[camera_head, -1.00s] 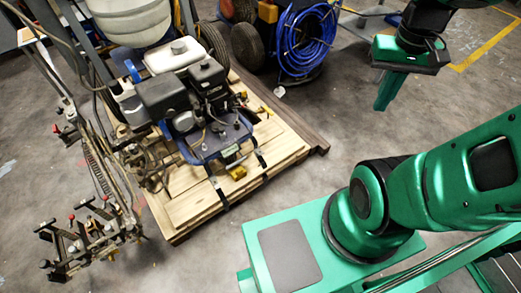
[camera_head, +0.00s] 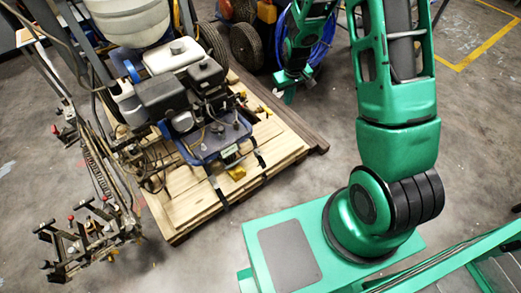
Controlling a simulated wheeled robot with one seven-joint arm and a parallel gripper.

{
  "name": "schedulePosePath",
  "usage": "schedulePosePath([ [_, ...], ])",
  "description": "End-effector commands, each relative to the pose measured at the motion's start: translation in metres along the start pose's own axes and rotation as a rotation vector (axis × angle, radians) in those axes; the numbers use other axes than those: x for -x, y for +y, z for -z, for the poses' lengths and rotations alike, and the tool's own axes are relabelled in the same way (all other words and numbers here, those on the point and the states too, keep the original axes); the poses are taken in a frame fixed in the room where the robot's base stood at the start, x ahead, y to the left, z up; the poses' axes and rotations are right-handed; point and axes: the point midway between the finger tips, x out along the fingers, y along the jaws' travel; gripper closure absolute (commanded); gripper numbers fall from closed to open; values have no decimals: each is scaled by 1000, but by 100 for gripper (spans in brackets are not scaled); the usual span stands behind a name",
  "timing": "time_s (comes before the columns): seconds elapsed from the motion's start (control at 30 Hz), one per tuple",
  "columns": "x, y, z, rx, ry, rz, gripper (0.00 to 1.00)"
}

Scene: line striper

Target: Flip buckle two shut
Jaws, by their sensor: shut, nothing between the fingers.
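The line striper (camera_head: 185,100), with a dark engine and a white tank, stands on a wooden pallet (camera_head: 185,213). Two black straps run over the pallet's front edge, a left one (camera_head: 217,188) and a right one (camera_head: 260,160). A yellow piece (camera_head: 237,172) sits between them and another (camera_head: 262,110) farther back; I cannot tell which is buckle two or whether either is open. My gripper (camera_head: 289,96) is shut and empty, pointing down beyond the pallet's right side, in front of the blue hose. It is apart from the straps.
A coiled blue hose (camera_head: 325,50) and dark wheels (camera_head: 246,46) stand behind the pallet, close to my gripper. A metal frame with spray parts (camera_head: 90,235) stands at the left. The grey floor is clear between the pallet and my green base, and at the right.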

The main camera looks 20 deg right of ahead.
Motion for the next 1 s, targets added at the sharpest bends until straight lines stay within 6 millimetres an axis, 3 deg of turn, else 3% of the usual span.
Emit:
schedulePosePath([
  [0.03,-25,-13,3,26,1,13,100],
  [0.2,-97,-53,14,100,36,53,100],
  [0.43,-172,-99,11,165,76,100,100],
  [0.63,-198,-117,8,186,94,118,100],
  [1.0,-200,-119,8,187,96,120,100],
])
